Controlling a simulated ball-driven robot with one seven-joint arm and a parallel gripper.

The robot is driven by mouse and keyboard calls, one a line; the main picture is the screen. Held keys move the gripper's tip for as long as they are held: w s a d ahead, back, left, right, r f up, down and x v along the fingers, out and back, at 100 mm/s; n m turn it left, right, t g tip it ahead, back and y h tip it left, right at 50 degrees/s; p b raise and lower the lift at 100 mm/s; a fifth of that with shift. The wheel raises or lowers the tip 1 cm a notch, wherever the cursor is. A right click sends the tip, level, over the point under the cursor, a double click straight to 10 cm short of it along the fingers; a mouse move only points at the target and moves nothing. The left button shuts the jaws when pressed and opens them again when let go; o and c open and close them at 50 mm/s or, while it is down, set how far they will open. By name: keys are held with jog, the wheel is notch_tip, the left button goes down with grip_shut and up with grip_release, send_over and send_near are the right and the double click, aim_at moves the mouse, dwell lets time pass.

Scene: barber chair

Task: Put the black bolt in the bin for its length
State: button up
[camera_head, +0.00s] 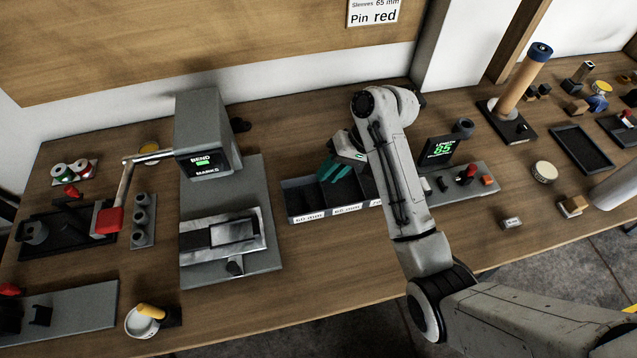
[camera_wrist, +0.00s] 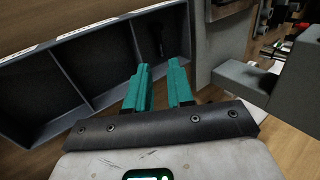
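The bin tray (camera_head: 300,217) is a grey open box with dark compartments in a row and white labels on its front; its label text is too small to read surely. It shows also in the wrist view (camera_wrist: 62,78). A dark, bolt-like piece (camera_wrist: 157,40) lies in the compartment at the right of the wrist view, just past the fingertips. My gripper (camera_head: 334,168) hangs over the tray's left part. In the wrist view its teal fingers (camera_wrist: 159,66) stand apart with nothing seen between them. My arm hides the tray's right end in the head view.
A grey bending press (camera_head: 208,135) with a red-handled lever stands left of the tray. A grey panel with a green display (camera_head: 438,150) stands to the right. A small block (camera_head: 511,223) lies farther right. The wood in front of the tray is clear.

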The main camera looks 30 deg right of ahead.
jog(key=shift+v, duration=1.3)
jog(key=s+a+f, duration=0.1)
jog(key=s+f, duration=0.1)
jog(key=s, duration=0.1)
jog(key=s+f+h, duration=0.1)
jog(key=s+f, duration=0.1)
jog(key=s, duration=0.2)
jog(key=s+a+f+h, duration=0.1)
jog(key=s+f, duration=0.2)
jog(key=s, duration=0.1)
jog(key=shift+a+n+g, duration=0.3)
jog(key=shift+n+g, duration=0.1)
jog(key=s, duration=0.2)
jog(key=s+h, duration=0.1)
jog(key=s, duration=0.2)
jog(key=s+f+h, duration=0.1)
jog(key=s, duration=0.1)
jog(key=shift+s+d+f+n, duration=0.15)
jog(key=shift+s+d+n, duration=0.1)
jog(key=shift+s+n, duration=0.15)
jog(key=s+h, duration=0.1)
jog(key=s, duration=0.1)
jog(key=s+d+r, duration=0.1)
jog(key=s, duration=0.2)
jog(key=s+d+n+h, duration=0.1)
jog(key=s, duration=0.2)
jog(key=shift+s+d+r+h, duration=0.15)
jog(key=shift+h, duration=0.15)
